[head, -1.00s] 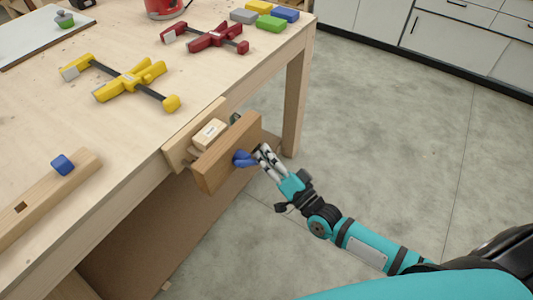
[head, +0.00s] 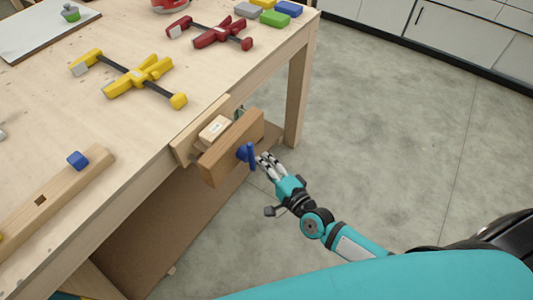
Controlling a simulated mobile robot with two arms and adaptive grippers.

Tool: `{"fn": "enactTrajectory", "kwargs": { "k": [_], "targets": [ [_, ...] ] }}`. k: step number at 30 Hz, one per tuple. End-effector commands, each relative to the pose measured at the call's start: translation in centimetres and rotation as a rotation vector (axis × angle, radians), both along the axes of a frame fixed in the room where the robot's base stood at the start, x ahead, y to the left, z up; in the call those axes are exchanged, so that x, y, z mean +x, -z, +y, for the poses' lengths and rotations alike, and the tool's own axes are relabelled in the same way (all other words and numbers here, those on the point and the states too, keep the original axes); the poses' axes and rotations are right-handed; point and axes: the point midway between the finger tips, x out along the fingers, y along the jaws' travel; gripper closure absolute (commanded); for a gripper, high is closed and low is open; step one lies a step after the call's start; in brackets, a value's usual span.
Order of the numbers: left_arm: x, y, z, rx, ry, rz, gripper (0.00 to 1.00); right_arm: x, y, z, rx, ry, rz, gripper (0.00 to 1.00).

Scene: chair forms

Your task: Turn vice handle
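A wooden vice (head: 232,149) is mounted on the front edge of the workbench, with a light wooden block (head: 215,129) between its jaws. A blue vice handle (head: 248,155) sticks out of the front jaw; its bar stands nearly upright. My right gripper (head: 265,162) is just to the right of the handle. Its fingers appear apart, with nothing between them, and a small gap seems to separate them from the handle. My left gripper is out of view.
On the workbench (head: 60,125) lie a yellow clamp (head: 140,78), a red clamp (head: 218,33), several coloured blocks (head: 273,18) and a wooden beam with a blue peg (head: 77,160). A bench leg (head: 298,95) stands behind the vice. The floor at right is clear.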

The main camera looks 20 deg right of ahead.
Motion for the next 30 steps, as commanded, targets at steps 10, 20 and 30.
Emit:
{"fn": "enactTrajectory", "kwargs": {
  "k": [10,20,30],
  "targets": [
    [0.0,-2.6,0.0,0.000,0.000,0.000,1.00,-1.0,0.3,1.4,0.262,-0.003,0.206,1.00],
    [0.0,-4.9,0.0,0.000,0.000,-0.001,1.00,-1.9,0.3,2.5,0.510,-0.001,0.398,1.00],
    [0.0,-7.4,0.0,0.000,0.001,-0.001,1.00,-2.8,-0.1,3.7,0.763,-0.001,0.595,1.00]
  ]
}}
